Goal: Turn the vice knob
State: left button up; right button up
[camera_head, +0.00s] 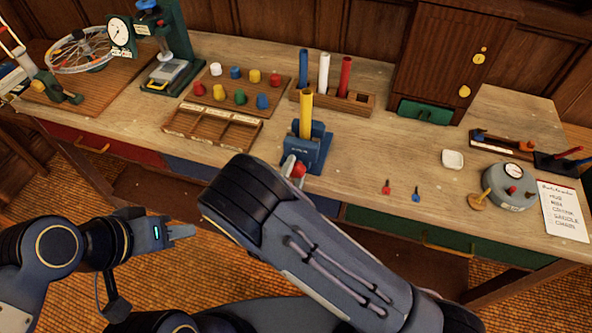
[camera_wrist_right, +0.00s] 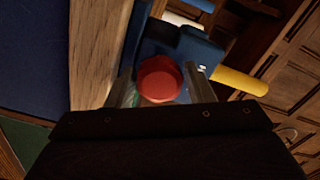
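The blue vice (camera_head: 312,150) stands at the front edge of the bench with a yellow rod (camera_head: 306,115) upright in it. Its red knob (camera_head: 298,170) faces me at the front. My right gripper (camera_head: 291,163) is at the knob, mostly hidden behind my right arm. In the right wrist view the red knob (camera_wrist_right: 160,79) sits between the two fingers of the right gripper (camera_wrist_right: 163,84), one finger on each side; whether they touch it I cannot tell. My left gripper (camera_head: 182,232) is away from the bench at the left, empty, its fingers seen edge-on.
Left of the vice are a wooden tray (camera_head: 212,128) and a peg board (camera_head: 240,92). Behind it is a rack (camera_head: 340,97) with coloured rods. A red and a blue small piece lie to the right. The bench (camera_head: 375,150) right of the vice is mostly clear.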

jog(key=c, duration=0.6)
